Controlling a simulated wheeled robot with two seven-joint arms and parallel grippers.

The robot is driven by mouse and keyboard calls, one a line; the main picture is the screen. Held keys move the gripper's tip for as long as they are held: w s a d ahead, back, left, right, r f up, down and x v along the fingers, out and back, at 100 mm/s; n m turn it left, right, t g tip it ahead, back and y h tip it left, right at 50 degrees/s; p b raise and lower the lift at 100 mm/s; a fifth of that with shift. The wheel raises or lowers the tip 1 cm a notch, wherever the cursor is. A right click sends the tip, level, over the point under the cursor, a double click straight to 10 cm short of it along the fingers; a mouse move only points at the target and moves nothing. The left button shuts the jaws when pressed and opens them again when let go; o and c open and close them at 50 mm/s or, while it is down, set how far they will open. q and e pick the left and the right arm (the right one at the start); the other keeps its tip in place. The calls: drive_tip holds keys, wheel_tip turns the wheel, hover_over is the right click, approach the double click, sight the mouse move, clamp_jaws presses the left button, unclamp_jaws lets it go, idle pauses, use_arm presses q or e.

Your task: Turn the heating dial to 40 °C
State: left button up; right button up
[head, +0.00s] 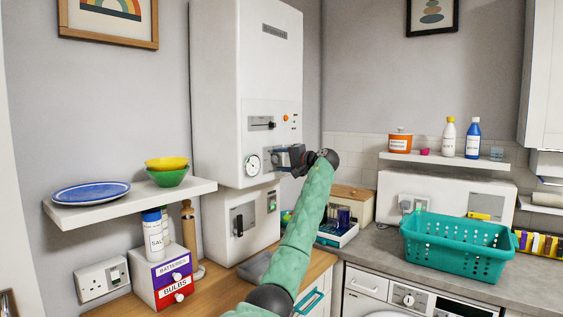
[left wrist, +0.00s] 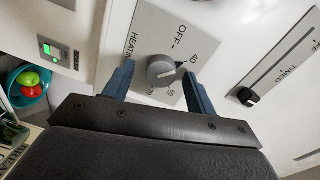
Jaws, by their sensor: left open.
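The heating dial (left wrist: 162,70) is a round grey knob on a pale panel marked HEATING, OFF and 40, with smaller figures below, in the left wrist view. A dark mark shows at its right edge near the 40; I cannot tell its exact setting. My left gripper (left wrist: 157,88) is open, with one blue finger on each side of the knob; I cannot tell whether they touch it. In the head view the left gripper (head: 284,158) is at the front of the white boiler (head: 223,90) and hides the dial. My right gripper is out of view.
A slider (left wrist: 250,96) marked TIMED is right of the dial in the wrist view. A pressure gauge (head: 252,163) is left of the gripper. A shelf (head: 100,212) with bowls and a plate juts out at left. A teal basket (head: 455,243) stands on the right counter.

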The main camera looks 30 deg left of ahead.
use_arm(q)
drive_tip(key=shift+d, duration=0.55)
drive_tip(key=d+b, duration=0.2)
drive_tip(key=d, duration=0.4)
drive_tip(key=shift+s+d+r, duration=0.2)
drive_tip(key=shift+s+d, duration=0.05)
drive_tip(key=shift+d, duration=0.1)
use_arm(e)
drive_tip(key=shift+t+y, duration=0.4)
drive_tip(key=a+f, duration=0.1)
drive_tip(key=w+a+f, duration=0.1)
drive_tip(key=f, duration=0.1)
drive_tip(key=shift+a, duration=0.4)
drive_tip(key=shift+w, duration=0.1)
